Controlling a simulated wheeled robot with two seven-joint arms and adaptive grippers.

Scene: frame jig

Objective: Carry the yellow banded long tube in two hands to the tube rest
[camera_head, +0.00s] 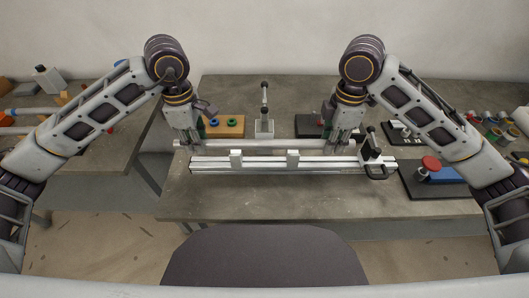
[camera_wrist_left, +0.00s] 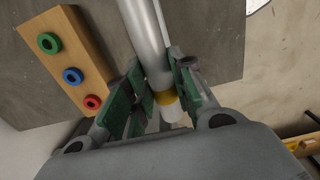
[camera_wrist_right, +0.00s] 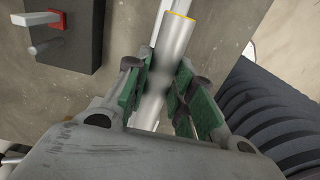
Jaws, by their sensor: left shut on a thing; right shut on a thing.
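The long silver tube (camera_head: 265,144) lies level across the bench, just behind a silver rail fixture. A yellow band (camera_wrist_left: 165,98) shows near one end in the left wrist view; a yellow edge (camera_wrist_right: 181,15) shows at the tube's end in the right wrist view. My left gripper (camera_head: 192,140) is shut on the tube near its left end. My right gripper (camera_head: 340,138) is shut on it near its right end. The rail fixture (camera_head: 215,168) has two pale upright blocks (camera_head: 236,158) (camera_head: 293,158); I cannot tell whether it is the tube rest.
A wooden block with coloured rings (camera_head: 228,127) and a stand with an upright post (camera_head: 264,128) are behind the tube. A dark clamp (camera_head: 371,148) stands at the rail's right end. A red-topped device (camera_head: 431,165) is further right. The bench front left is clear.

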